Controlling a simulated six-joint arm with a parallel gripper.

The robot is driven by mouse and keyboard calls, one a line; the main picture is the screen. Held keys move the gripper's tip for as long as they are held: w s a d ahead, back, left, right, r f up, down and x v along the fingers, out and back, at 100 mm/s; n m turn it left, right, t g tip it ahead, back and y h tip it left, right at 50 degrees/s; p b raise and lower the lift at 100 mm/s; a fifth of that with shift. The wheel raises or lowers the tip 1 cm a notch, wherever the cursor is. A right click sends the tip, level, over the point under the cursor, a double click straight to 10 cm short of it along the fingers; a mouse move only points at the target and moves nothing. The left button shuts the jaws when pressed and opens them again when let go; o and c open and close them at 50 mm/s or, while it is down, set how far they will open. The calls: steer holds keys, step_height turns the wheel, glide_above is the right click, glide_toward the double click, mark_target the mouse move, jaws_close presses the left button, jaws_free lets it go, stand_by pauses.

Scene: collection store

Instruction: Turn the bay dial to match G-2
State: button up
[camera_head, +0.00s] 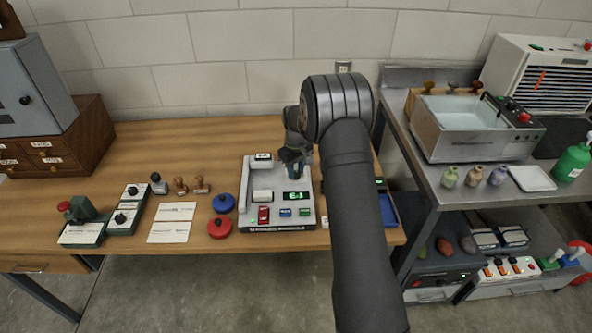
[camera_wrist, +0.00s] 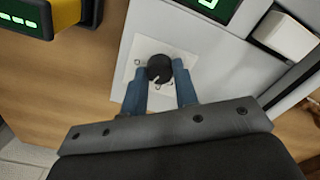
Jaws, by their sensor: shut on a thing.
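The bay dial (camera_wrist: 159,68) is a small dark round knob with a light pointer line, on a white plate with small marks around it. My gripper (camera_wrist: 161,76) has its two blue fingers on either side of the knob, shut on it. In the head view my gripper (camera_head: 296,168) reaches down to the back right of the grey console (camera_head: 247,209) and hides the dial. The console's green display (camera_head: 296,196) is lit; its characters look like E-1 but are too small to be sure.
A red button (camera_head: 264,215), a blue button (camera_head: 285,213) and a green button (camera_head: 304,212) line the console's front. Blue (camera_head: 223,203) and red (camera_head: 220,227) round pads lie left of it. A yellow-and-black device (camera_wrist: 45,15) stands close by in the wrist view.

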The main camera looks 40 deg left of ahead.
mark_target(296, 173)
steer(key=m, duration=1.2)
stand_by(0.6)
steer(key=o, duration=1)
step_height(296, 173, up, 18)
steer(key=shift+f, duration=0.25)
steer(key=shift+f, duration=0.15)
